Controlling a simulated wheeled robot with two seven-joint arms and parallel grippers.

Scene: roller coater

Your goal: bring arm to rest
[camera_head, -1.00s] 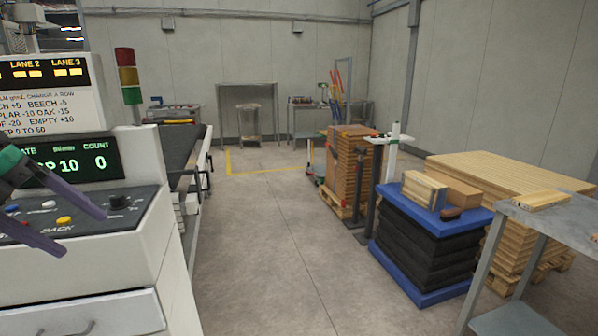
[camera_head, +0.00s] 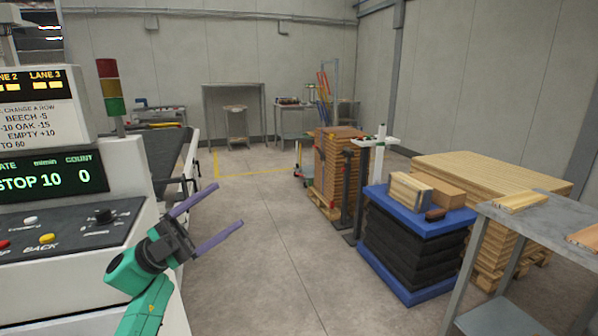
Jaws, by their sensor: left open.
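My left gripper (camera_head: 212,214) is in the lower left of the head view, at the end of a green arm (camera_head: 143,290). Its two purple fingers are spread apart and empty, pointing up and to the right. It is in front of the right edge of the machine's control panel (camera_head: 75,228), apart from the buttons as far as I can see. The panel carries a yellow button, a white button, a red button and a black knob. My right gripper is not in view.
The coater's display (camera_head: 50,181) reads "STOP 10" and "0". A conveyor (camera_head: 172,160) runs behind it. At the right stand a blue-topped lift table (camera_head: 425,222) with wooden blocks, a grey bench (camera_head: 535,222) and board stacks (camera_head: 500,175). The middle floor (camera_head: 270,240) is clear.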

